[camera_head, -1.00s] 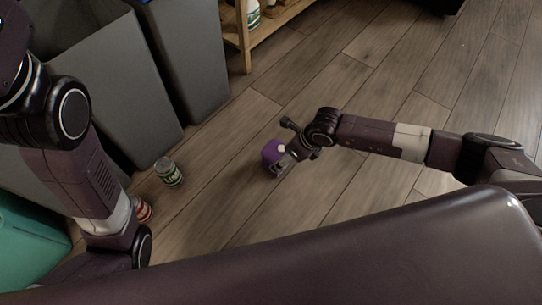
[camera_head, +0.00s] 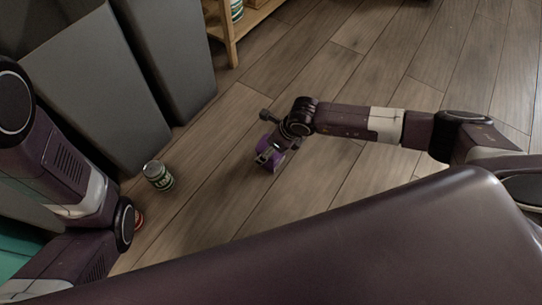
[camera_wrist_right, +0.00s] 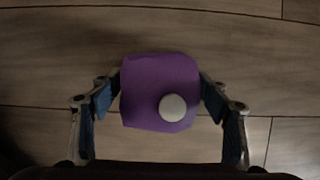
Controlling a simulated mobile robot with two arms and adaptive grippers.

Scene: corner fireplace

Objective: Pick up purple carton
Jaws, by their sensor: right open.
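The purple carton (camera_head: 270,154) stands on the wooden floor near the middle of the head view, partly hidden by my right gripper (camera_head: 270,146). In the right wrist view the purple carton (camera_wrist_right: 150,88) is seen from above, with a round white cap (camera_wrist_right: 172,107) near its lower right. My right gripper (camera_wrist_right: 160,98) is open, with one finger on each side of the carton. The fingers look very close to its sides; I cannot tell if they touch. My left arm shows at the left of the head view, but its gripper is out of view.
A green-labelled jar (camera_head: 158,175) stands on the floor left of the carton. A red can (camera_head: 138,218) is partly hidden behind my left arm. Grey bins (camera_head: 165,60) stand at the left, and a wooden shelf (camera_head: 232,45) at the back. Floor right of the carton is clear.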

